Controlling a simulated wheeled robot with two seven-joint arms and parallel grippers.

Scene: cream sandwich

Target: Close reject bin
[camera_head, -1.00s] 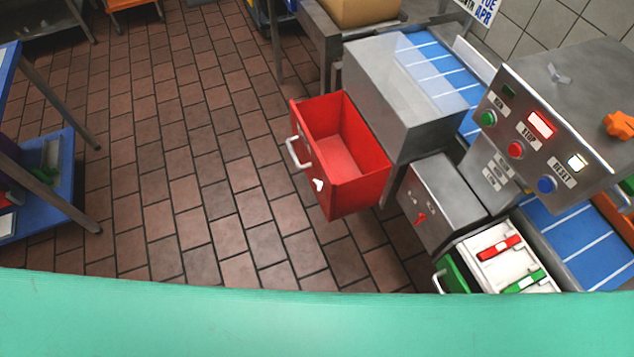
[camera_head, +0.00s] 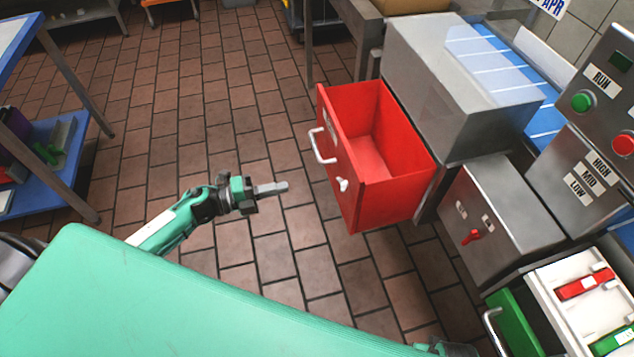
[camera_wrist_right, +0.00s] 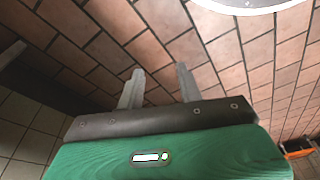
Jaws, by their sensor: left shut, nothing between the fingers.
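The reject bin (camera_head: 395,203) is a red drawer pulled out from a grey metal housing (camera_head: 455,85). It is open and looks empty, with a white handle (camera_head: 321,147) on its front face. My left gripper (camera_head: 286,187) is in front of the bin, to the left of its front face and apart from it. Its fingers are together and point right, toward the bin, with nothing between them. My right gripper (camera_wrist_right: 158,84) shows in the right wrist view with its two fingers spread apart and only tiled floor beyond them.
A green drawer (camera_head: 512,325) with a white handle and a white tray (camera_head: 545,290) holding red and green items stand at the lower right. A grey box with a red switch (camera_head: 472,237) is beside the bin. Tiled floor left of the bin is clear. A blue-shelved table (camera_head: 75,160) stands at left.

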